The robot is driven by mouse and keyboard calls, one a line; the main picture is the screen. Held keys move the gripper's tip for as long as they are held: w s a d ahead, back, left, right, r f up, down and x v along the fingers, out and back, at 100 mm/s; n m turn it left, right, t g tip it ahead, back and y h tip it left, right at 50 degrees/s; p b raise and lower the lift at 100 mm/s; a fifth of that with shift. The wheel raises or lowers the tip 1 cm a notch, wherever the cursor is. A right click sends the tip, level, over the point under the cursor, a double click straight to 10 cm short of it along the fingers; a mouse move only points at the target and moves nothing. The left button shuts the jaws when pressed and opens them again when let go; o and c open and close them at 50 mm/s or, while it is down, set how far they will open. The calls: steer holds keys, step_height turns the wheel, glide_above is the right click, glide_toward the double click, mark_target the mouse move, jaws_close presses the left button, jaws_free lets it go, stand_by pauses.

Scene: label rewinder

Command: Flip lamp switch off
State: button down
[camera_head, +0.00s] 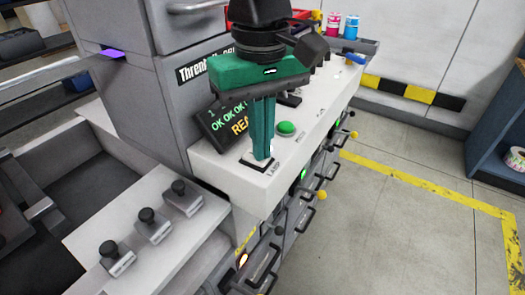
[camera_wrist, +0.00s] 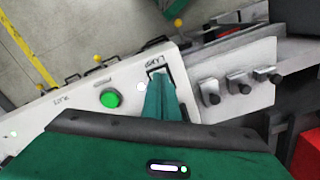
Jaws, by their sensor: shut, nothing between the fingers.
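The lamp switch (camera_head: 249,165) sits near the front left corner of the white panel (camera_head: 228,181), in a dark frame beside a label that reads LAMP. It also shows in the wrist view (camera_wrist: 155,70), mostly covered by my fingers. My gripper (camera_head: 262,156), green with teal fingers, points down with its fingertips at the switch. The fingers are shut together and hold nothing. In the wrist view my gripper (camera_wrist: 158,82) reaches the frame of the switch. I cannot tell whether the tips touch the switch or which way it is tipped.
A green button (camera_head: 286,128) is right of the fingers. A dark display (camera_head: 226,121) with lit text stands behind them. Several black-knobbed clamps (camera_head: 148,222) are on the lower left ledge. Yellow-tipped handles (camera_head: 321,194) stick out from the front. The floor to the right is clear.

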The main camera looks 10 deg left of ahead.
steer(key=shift+f, duration=0.15)
step_height(320, 180, up, 7)
stand_by(1.0)
steer(key=shift+d, duration=0.1)
